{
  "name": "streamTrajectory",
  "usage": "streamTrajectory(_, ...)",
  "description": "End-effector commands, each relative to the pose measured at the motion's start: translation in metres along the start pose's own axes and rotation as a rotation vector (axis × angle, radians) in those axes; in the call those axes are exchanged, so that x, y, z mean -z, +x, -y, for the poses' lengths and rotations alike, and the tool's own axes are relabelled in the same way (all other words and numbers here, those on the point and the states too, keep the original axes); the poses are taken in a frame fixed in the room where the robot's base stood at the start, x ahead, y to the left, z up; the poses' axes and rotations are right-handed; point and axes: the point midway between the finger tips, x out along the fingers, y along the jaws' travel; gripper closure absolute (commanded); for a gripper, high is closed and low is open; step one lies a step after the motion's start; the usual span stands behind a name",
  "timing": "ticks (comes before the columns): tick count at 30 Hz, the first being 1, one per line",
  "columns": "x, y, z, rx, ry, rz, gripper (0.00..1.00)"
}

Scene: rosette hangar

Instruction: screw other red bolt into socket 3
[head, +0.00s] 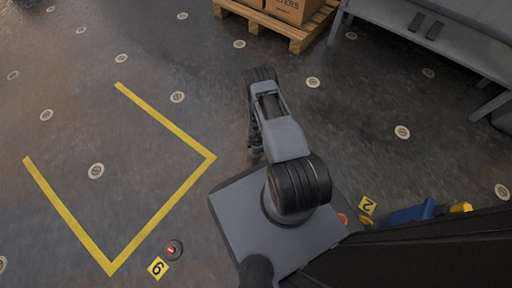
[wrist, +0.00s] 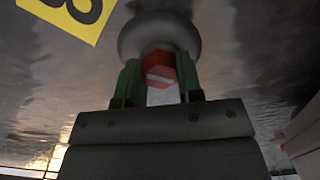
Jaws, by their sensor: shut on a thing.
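In the wrist view my gripper (wrist: 160,82) has its green fingers closed on the sides of a red hex bolt (wrist: 159,68). A round grey socket ring (wrist: 160,35) shows right behind the bolt. I cannot tell how deep the bolt sits in it. A yellow number tag (wrist: 75,12) beside it, cut off by the frame edge, looks like a 3. In the head view my gripper (head: 256,157) points down at the floor, mostly hidden by the arm, and the bolt is hidden there. Another red bolt (head: 172,250) sits in a dark socket by a tag (head: 158,268) reading 6 or 9.
Yellow floor lines (head: 187,182) form an open corner at left. A tag reading 2 (head: 367,205) and a blue object (head: 411,213) lie at right. A pallet (head: 300,36) with cartons and a grey bench (head: 425,40) stand at the back. Round floor discs dot the floor.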

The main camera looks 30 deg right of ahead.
Motion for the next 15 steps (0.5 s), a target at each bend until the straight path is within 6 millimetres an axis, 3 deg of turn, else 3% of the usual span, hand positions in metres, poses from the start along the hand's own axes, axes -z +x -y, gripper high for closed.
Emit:
streamTrajectory(6, 0.0003, 0.0009, 0.0011, 0.002, 0.134, 0.0, 0.97)
streamTrajectory(15, 0.0004, 0.0012, 0.0009, 0.002, 0.145, 0.0, 0.97)
